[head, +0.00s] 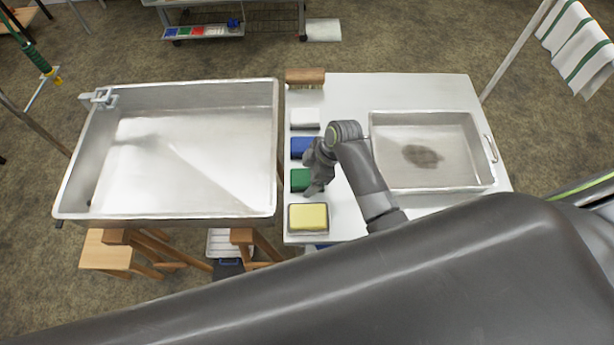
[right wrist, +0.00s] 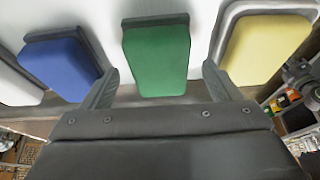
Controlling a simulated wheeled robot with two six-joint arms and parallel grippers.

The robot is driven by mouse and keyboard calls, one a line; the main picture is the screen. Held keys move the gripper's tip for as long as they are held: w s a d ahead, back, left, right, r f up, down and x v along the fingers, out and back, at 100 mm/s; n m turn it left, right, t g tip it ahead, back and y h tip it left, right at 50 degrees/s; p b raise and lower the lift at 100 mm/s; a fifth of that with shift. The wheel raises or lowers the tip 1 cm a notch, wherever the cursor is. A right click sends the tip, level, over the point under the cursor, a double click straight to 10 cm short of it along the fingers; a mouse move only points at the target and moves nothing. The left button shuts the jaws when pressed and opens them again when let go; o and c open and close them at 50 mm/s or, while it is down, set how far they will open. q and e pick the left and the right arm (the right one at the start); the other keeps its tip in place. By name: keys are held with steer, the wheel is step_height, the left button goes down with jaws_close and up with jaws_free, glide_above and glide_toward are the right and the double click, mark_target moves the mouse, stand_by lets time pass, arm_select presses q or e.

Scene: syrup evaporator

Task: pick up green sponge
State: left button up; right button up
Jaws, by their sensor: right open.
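The green sponge (head: 299,180) lies on the white table, in a row between the blue sponge (head: 302,148) and the yellow sponge (head: 308,217). My right gripper (head: 312,188) is over its right part in the head view and hides some of it. In the right wrist view the green sponge (right wrist: 157,58) shows between the two open fingers (right wrist: 160,90), with a gap on each side. The fingers hold nothing. My left gripper is not in view.
A white sponge (head: 305,118) and a wooden brush (head: 305,77) are farther back in the row. A large metal pan (head: 180,220) stands left. A smaller pan (head: 430,187) with a dark stain sits on the table (head: 345,90) at right. The yellow sponge lies in a tray.

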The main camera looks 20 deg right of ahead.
steer(key=shift+x, duration=0.85)
steer(key=shift+f, duration=0.1)
steer(key=shift+c, duration=0.3)
steer(key=c, duration=1)
